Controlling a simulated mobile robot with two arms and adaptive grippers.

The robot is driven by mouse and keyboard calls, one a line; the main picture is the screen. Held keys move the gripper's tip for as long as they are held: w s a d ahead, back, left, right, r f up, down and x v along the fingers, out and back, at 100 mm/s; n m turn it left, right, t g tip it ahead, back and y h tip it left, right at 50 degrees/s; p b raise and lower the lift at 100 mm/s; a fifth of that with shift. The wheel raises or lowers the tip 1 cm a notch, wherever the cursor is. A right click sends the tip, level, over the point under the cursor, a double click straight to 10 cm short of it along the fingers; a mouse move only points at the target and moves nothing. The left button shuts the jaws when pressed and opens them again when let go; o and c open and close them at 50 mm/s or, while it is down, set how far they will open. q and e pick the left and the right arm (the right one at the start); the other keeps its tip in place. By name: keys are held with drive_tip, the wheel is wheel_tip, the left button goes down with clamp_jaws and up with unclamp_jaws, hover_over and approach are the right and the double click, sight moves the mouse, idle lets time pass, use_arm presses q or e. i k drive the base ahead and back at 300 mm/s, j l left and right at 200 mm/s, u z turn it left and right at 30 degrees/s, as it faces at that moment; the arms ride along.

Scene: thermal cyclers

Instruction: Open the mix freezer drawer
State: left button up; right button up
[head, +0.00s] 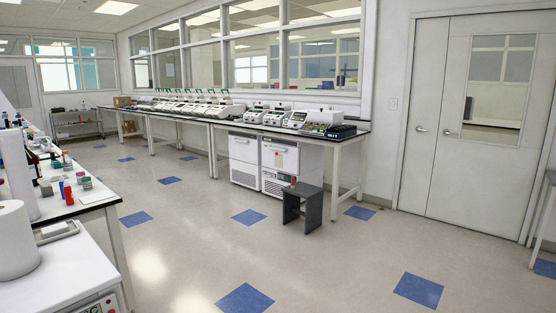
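Two white under-bench freezers stand side by side beneath the long bench, across the room near the middle of the head view. The right freezer is partly hidden by a dark grey stool. Neither of my grippers is in view.
The grey stool (303,206) stands before the right freezer, with a small red item on top. The long bench (343,137) carries several thermal cyclers (297,120). A supply bench (88,209) runs along the left. Double doors (432,130) are at right. The middle floor is clear.

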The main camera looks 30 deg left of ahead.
sight(285, 158)
drive_tip(key=i+j+u, duration=0.55)
drive_tip(key=i+u, duration=0.15)
drive_tip(key=i+j+u, duration=0.25)
drive_tip(key=i, duration=0.7)
drive_tip(key=i+u, duration=0.3)
drive_tip(key=i, duration=2.9)
drive_tip(key=i+z, duration=0.1)
drive_tip(key=i, duration=0.95)
drive_tip(key=i+j, duration=0.1)
drive_tip(key=i, duration=1)
drive_tip(key=i+j, duration=0.1)
drive_tip(key=i, duration=1)
drive_tip(key=l+z, duration=0.05)
